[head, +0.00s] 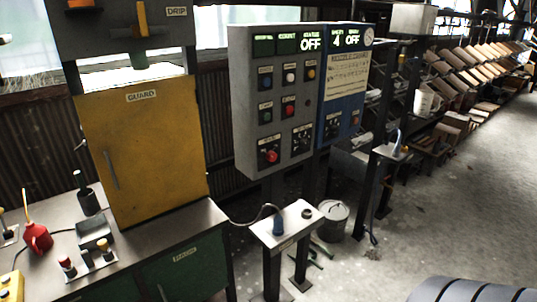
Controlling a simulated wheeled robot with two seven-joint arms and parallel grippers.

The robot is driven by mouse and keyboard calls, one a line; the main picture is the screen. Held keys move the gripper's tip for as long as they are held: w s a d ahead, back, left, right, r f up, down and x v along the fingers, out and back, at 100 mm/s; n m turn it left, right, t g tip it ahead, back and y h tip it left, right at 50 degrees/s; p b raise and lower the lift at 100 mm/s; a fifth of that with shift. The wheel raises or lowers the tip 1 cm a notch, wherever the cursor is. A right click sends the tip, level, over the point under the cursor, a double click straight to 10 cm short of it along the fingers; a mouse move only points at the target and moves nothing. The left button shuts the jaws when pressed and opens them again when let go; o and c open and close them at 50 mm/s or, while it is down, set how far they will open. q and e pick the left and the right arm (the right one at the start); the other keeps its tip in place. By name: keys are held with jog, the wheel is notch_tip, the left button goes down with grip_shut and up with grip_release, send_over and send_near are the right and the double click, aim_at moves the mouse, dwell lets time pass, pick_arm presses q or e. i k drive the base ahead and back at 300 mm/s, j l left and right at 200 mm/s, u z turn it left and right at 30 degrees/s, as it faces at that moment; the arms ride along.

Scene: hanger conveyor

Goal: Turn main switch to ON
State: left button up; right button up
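A grey control panel (242,110) stands in the middle, left of a blue panel (342,95). Both have a status display reading OFF at the top. The grey panel carries several small round buttons. At its lower left is a red knob (270,156) on a dark plate, and to its right is a dark rotary switch (302,138). Another dark rotary switch (332,126) is on the blue panel. The labels are too small to read, so I cannot tell which is the main switch or its setting. Neither of my grippers is in view.
A yellow guard door (150,150) stands on a bench at left, with a red oil can (37,237) and small controls. A small pedestal (287,224) with a blue plug and cable stands before the panels. A bucket (333,220) is behind it.

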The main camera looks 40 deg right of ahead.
aim_at(271, 156)
jog(key=z, duration=1.25)
